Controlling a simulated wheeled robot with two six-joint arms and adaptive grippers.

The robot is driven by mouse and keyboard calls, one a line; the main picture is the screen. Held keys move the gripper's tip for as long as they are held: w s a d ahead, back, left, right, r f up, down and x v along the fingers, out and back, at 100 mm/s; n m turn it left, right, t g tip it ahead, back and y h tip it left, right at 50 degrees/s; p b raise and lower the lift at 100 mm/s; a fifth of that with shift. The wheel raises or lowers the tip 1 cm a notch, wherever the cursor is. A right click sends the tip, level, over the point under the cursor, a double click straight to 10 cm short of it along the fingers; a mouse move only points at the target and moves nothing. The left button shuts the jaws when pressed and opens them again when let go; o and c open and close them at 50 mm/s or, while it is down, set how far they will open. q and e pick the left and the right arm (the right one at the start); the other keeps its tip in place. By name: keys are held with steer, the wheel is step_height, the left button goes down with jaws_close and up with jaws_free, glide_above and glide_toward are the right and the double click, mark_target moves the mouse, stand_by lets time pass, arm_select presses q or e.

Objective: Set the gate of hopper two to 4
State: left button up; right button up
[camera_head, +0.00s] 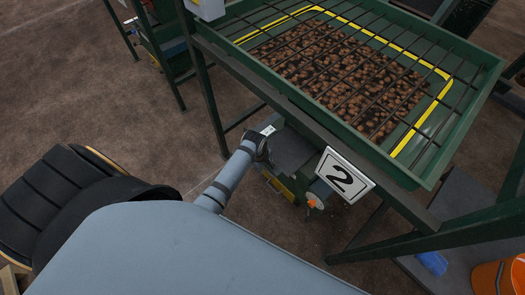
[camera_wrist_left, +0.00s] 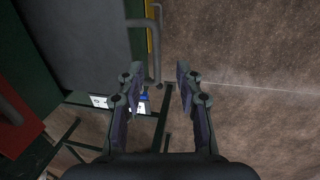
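Hopper two (camera_head: 440,145) is a green tray of brown lumps under a dark bar grid, with a white plate marked 2 (camera_head: 345,176) on its front. Below it is a dark grey and green gate housing (camera_head: 292,150) with a yellow strip and an orange knob (camera_head: 312,203). My left gripper (camera_head: 263,146) is small and dark beside this housing. In the left wrist view its two fingers (camera_wrist_left: 158,76) are apart. A bent grey handle (camera_wrist_left: 157,45) shows by the left fingertip; I cannot tell whether they touch. The gate's scale reading is not legible. My right gripper is out of view.
Green frame legs (camera_head: 207,95) stand left of the housing. Another green stand (camera_head: 160,50) is at the upper left. An orange bucket (camera_head: 490,278) and a blue item (camera_head: 432,263) are at the lower right. Brown floor (camera_head: 90,100) is open at left.

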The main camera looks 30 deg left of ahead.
arm_select(q)
steer(key=r, duration=0.2)
steer(key=s+r, duration=0.1)
steer(key=r, duration=0.1)
steer(key=shift+a+r, duration=0.15)
steer(key=shift+r, duration=0.05)
steer(key=shift+w, duration=0.1)
